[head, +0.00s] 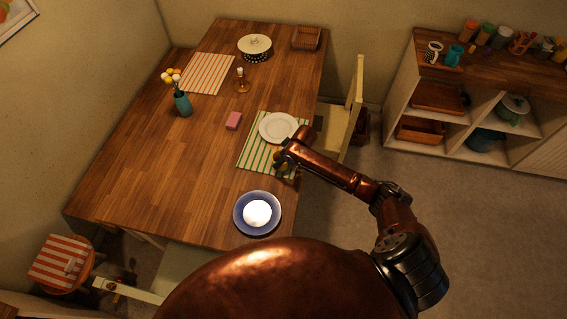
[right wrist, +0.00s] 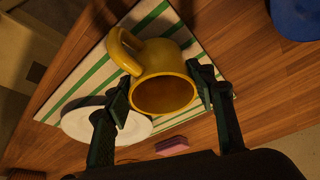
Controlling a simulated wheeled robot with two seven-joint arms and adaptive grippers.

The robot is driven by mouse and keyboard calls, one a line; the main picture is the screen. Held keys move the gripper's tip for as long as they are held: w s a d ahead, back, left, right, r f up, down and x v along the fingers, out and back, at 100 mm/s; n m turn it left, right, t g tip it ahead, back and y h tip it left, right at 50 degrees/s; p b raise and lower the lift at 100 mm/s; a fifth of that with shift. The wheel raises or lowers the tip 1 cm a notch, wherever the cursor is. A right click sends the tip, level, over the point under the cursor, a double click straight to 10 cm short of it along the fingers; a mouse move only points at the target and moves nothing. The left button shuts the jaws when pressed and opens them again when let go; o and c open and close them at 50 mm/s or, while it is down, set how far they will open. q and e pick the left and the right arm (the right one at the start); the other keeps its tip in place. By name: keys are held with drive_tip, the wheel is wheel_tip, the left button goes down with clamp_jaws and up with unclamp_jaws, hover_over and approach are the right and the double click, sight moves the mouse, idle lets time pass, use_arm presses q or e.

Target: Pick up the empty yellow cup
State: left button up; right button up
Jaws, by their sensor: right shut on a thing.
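The yellow cup (right wrist: 165,58) is between the two fingers of my right gripper (right wrist: 162,92) in the right wrist view. Its open mouth faces the camera, its inside looks empty, and its handle points to the upper left. The fingers are shut on its sides. In the head view my right gripper (head: 284,160) is over the green-striped placemat (head: 252,155), and mostly hides the cup. I cannot tell whether the cup touches the mat. My left gripper is not in view.
A white plate (head: 278,127) lies just beyond the gripper on the mat. A pink sponge (head: 234,121) is to the left. A chair (head: 352,110) stands at the table's right. The table's left middle is clear.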

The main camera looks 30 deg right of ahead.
drive_tip(key=shift+c, duration=1)
drive_tip(key=shift+r, duration=0.1)
